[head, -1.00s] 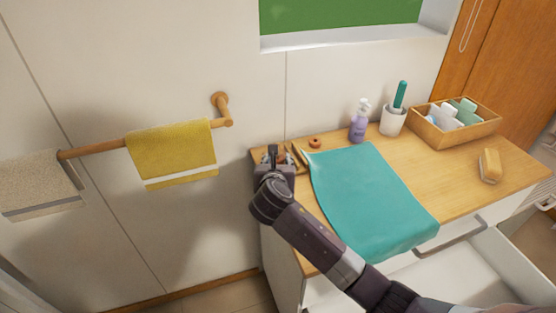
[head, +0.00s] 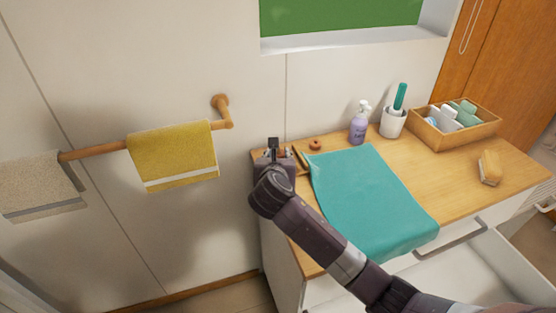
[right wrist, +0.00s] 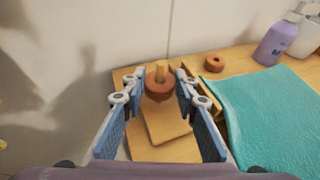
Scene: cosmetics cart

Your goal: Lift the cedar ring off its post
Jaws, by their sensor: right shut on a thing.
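The cedar ring (right wrist: 159,88) is a thick reddish-brown ring between the fingers of my right gripper (right wrist: 160,80) in the right wrist view. The light wooden post (right wrist: 160,70) still shows through and above the ring's centre. The post stands by a pale wooden board (right wrist: 168,122) at the cabinet's left end. My right gripper (head: 273,148), shut on the ring, hides most of the ring and post in the head view. My left gripper is not in view.
A second brown ring (head: 315,144) lies loose on the cabinet top. A teal cloth (head: 365,195) covers its middle. A purple pump bottle (head: 358,125), white cup (head: 393,122) and wooden box (head: 440,134) stand behind. The wall is close on the left.

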